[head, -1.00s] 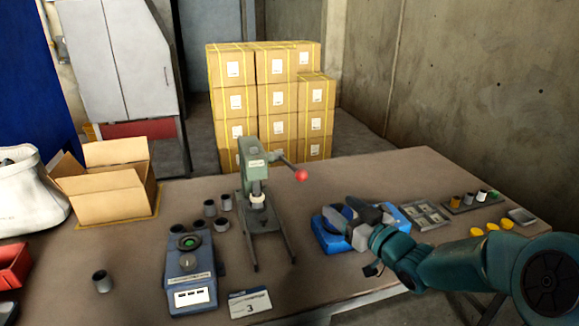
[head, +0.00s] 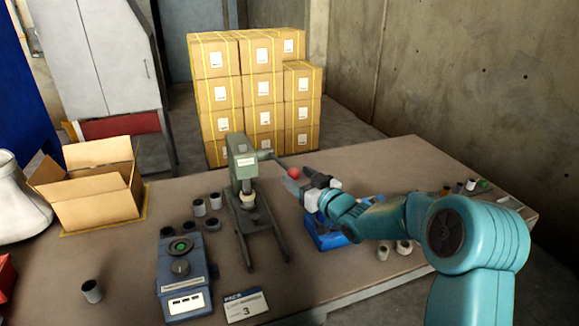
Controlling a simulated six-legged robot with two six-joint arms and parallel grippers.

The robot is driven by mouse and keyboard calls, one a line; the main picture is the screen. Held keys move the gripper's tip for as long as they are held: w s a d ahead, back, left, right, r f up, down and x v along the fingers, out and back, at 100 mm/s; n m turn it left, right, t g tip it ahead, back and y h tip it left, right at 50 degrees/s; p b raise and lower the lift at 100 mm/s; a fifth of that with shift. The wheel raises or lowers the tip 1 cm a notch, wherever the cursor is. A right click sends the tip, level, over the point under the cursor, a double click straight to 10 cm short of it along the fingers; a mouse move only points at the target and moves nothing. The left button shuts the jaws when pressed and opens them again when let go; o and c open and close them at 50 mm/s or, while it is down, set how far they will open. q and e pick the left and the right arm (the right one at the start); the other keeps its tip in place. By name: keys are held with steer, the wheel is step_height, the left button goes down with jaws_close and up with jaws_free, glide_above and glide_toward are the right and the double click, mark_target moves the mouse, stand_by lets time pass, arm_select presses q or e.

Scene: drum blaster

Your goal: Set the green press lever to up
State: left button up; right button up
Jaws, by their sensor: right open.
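The green press (head: 243,172) stands upright in the middle of the table in the head view. Its lever (head: 270,156) sticks out to the right from the press head, sloping slightly down to a red ball knob (head: 293,173). My right gripper (head: 301,184) is open at the red knob, its jaws right beside it. I cannot tell whether the fingers touch the knob. My left gripper is not in view.
A blue device (head: 184,270) and several grey cups (head: 199,207) stand left of the press. A blue object (head: 327,238) sits under my right arm. An open cardboard box (head: 95,199) is at left.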

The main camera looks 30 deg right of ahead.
steer(key=shift+w+a+p, duration=0.15)
steer(key=shift+w+p, duration=0.15)
steer(key=shift+w, duration=1.95)
steer(key=shift+w, duration=0.1)
steer(key=shift+f, duration=0.1)
jaws_close()
steer(key=shift+a, duration=0.1)
steer(key=shift+r, duration=0.2)
